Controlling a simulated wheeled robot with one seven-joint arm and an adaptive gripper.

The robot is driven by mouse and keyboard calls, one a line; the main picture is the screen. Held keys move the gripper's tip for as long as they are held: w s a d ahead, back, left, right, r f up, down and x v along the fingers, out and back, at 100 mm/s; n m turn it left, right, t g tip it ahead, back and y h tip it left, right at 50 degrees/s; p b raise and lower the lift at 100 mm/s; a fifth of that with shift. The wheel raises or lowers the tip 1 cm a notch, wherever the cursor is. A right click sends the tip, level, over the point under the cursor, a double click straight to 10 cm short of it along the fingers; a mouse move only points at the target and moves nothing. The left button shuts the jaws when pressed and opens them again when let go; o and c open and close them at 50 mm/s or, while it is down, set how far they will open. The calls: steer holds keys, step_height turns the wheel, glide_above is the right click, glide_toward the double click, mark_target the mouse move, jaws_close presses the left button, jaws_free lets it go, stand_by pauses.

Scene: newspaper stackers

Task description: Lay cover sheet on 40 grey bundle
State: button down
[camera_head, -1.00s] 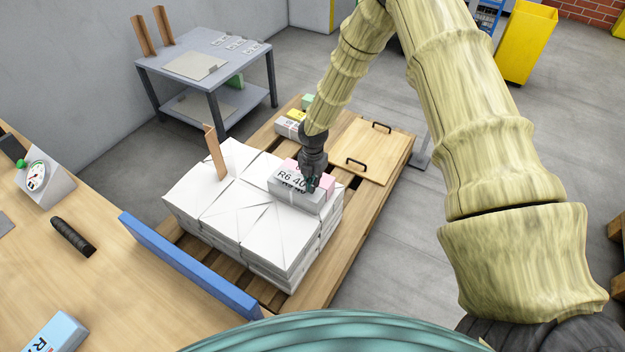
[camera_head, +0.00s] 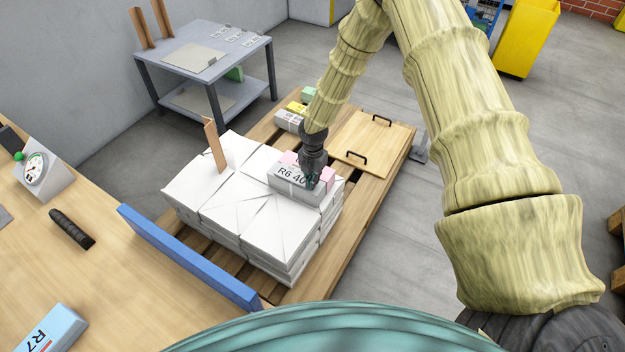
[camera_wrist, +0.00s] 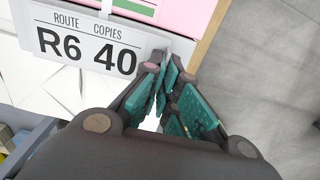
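The cover sheet (camera_head: 287,172) is pale and printed R6 40. It lies over or just above the grey bundle (camera_head: 297,196), which sits on the right part of the white stack. I cannot tell whether the sheet fully rests on it. In the wrist view the cover sheet (camera_wrist: 85,62) shows its ROUTE and COPIES print. My gripper (camera_head: 312,183) is at the sheet's right end. In the wrist view the gripper (camera_wrist: 168,75) has its fingertips close together on the sheet's lower right corner, which they hide.
A handled wooden board (camera_head: 372,142) lies behind right. A blue rail (camera_head: 185,255) edges the near table.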

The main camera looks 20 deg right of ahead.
steer(key=shift+f, duration=0.45)
steer(key=c, duration=2.1)
jaws_free()
steer(key=o, duration=0.5)
steer(key=shift+o, duration=0.2)
step_height(320, 180, up, 12)
